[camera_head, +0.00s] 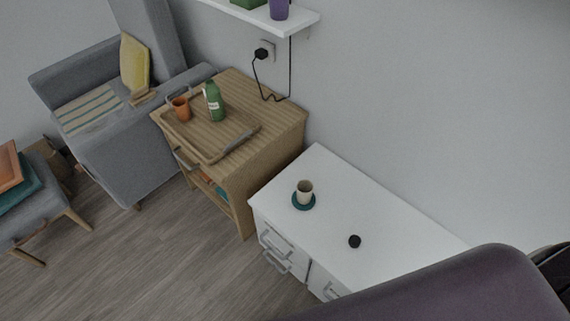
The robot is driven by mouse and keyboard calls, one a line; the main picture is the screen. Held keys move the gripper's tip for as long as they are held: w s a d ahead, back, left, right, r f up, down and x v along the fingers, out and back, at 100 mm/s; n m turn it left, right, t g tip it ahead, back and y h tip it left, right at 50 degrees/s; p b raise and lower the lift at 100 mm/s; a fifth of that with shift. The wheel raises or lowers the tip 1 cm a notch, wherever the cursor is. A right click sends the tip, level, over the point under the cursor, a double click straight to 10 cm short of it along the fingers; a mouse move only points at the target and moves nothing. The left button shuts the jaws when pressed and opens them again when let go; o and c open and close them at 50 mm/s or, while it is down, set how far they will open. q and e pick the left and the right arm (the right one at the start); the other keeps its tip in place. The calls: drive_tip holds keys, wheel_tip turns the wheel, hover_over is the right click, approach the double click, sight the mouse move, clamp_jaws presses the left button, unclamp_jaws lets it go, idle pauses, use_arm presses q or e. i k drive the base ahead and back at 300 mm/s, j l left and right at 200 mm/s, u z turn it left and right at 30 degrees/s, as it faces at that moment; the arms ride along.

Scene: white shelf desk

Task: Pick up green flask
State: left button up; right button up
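The green flask (214,103) stands upright on a wooden tray (232,143) on top of the wooden cabinet (270,132). It has a white label and a narrower top. An orange cup (181,108) stands just left of it on the same tray. Neither of my grippers shows in the head view, and nothing is seen touching the flask.
A white cabinet (335,184) stands right of the wooden one, with a cup (305,187) on a teal coaster (304,206) and a small black object (354,241). A grey sofa (130,153) is at left. A shelf (262,14) overhangs the wall. Floor (150,260) in front is clear.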

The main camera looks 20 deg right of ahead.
sight(212, 93)
drive_tip(key=i+j, duration=0.2)
drive_tip(key=j, duration=0.2)
drive_tip(key=i+j, duration=0.2)
drive_tip(key=j, duration=0.2)
drive_tip(key=i+j, duration=0.2)
drive_tip(key=j, duration=0.2)
